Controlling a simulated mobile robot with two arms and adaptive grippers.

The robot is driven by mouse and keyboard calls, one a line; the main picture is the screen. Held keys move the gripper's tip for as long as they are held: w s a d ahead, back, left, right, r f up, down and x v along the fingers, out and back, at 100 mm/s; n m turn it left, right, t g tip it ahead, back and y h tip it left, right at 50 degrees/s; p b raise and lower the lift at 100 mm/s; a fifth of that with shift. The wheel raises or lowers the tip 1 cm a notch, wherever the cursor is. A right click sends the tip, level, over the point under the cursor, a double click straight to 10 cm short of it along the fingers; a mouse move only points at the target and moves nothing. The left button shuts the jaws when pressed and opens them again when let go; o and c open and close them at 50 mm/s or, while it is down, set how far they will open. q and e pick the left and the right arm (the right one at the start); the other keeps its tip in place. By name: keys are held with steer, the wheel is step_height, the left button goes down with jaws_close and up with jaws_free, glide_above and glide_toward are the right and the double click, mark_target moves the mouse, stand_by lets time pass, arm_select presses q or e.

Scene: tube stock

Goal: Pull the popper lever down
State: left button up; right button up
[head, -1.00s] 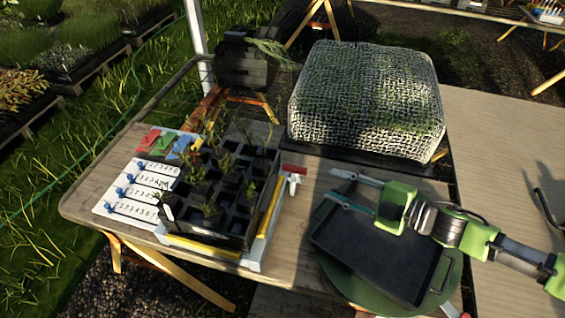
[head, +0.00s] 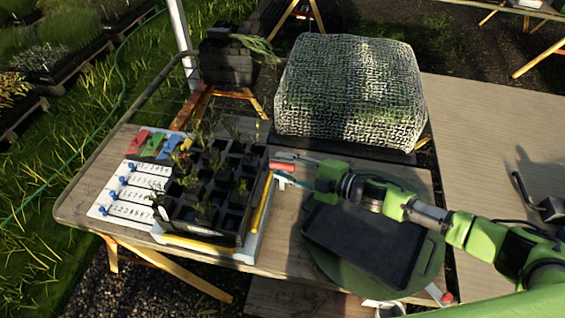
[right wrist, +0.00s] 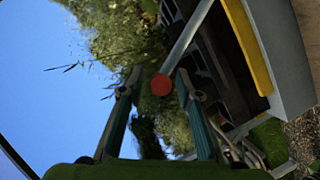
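The popper lever's red handle (head: 284,167) is at the right side of the black cell tray (head: 205,213), which holds small plants. My right gripper (head: 276,166) comes in from the right, with its fingers on either side of the red handle. In the right wrist view, the handle's round red end (right wrist: 161,85) lies between the two open fingers (right wrist: 158,76), with a visible gap to each. A pale bar (right wrist: 190,35) runs up from it beside the tray. My left gripper is not in view.
A black tray (head: 355,245) lies on a round green plate (head: 433,262) below my right arm. A net-covered block (head: 350,92) stands behind. A white numbered board (head: 122,203) with coloured tags is left of the cell tray.

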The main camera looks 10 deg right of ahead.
steer(key=shift+w+a+f, duration=0.15)
steer(key=shift+w+a, duration=0.1)
steer(key=shift+a, duration=0.05)
steer(key=shift+c, duration=0.4)
jaws_close()
steer(key=s+a+f+n+t+y+b, duration=0.1)
steer(key=s+f+n+b, duration=0.5)
steer(key=b, duration=1)
steer(key=shift+s+a+f+t, duration=0.85)
steer(key=shift+s+f, duration=0.45)
steer(key=shift+f, duration=0.7)
steer(key=shift+o, duration=0.4)
jaws_free()
steer(key=shift+s, duration=0.1)
